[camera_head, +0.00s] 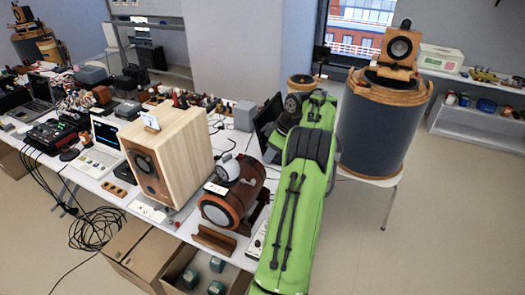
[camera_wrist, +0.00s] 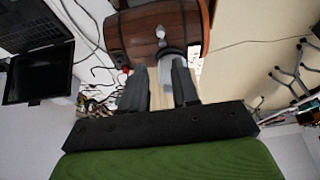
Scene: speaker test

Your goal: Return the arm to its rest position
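My green arm reaches up the middle of the head view, over the right end of the table (camera_head: 116,186). Its far end is beside the back edge of the table, and my fingers cannot be made out there. In the wrist view my gripper (camera_wrist: 160,88) has its two dark fingers apart, with a pale wood-coloured surface visible between them. I see nothing clearly held. A brown barrel-shaped speaker (camera_wrist: 155,30) shows beyond the fingertips; contact cannot be told. A similar barrel speaker (camera_head: 222,211) lies left of my arm in the head view.
A large wooden box speaker (camera_head: 183,150) stands left of the barrel speaker. A laptop (camera_head: 101,145) and cluttered gear fill the table's left. A tall grey drum (camera_head: 375,130) carrying a small speaker (camera_head: 400,47) stands right of my arm. Open floor (camera_head: 440,230) lies at the right.

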